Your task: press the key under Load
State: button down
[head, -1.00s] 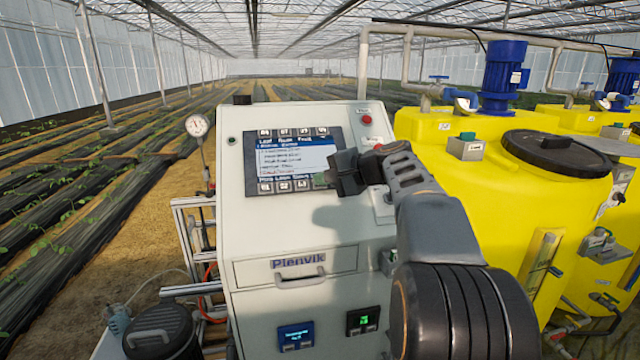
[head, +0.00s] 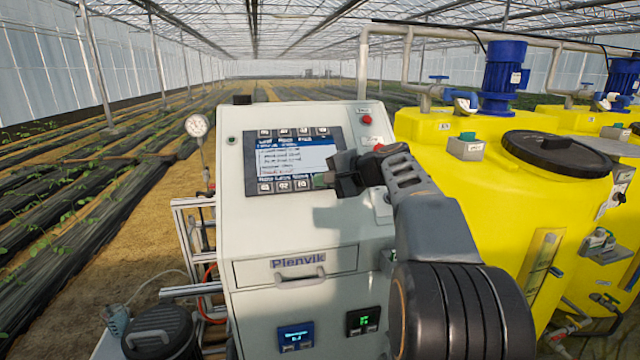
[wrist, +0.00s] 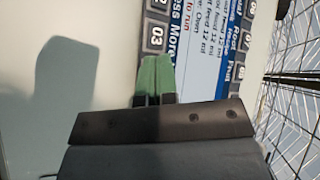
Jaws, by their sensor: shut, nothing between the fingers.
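The cabinet's screen (head: 295,157) shows a white text list with a blue header and a row of small keys above and below it. The label Load is not readable in either view. My gripper (head: 320,181) is shut, with its green fingertips at the right end of the lower row. Contact cannot be told.
A red button (head: 367,119) is on the cabinet's upper right. A drawer (head: 297,266) and small displays (head: 296,337) sit lower down. Yellow tanks (head: 450,150) stand close on the right. A pressure gauge (head: 197,126) stands at the left.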

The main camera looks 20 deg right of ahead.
jog(key=shift+w+f, duration=0.2)
jog(key=shift+f, duration=0.05)
dwell(0.7)
jog(key=shift+s+r, duration=0.1)
jog(key=shift+r, duration=0.05)
jog(key=shift+s+r, duration=0.35)
jog(key=shift+r, duration=0.05)
dwell(0.3)
jog(key=s+r, duration=0.1)
jog(key=r, duration=0.1)
jog(key=s+r+p, duration=0.1)
jog(key=s, duration=0.1)
jog(key=shift+s+a+r, duration=0.15)
jog(key=shift+a+r, duration=0.2)
dwell(0.6)
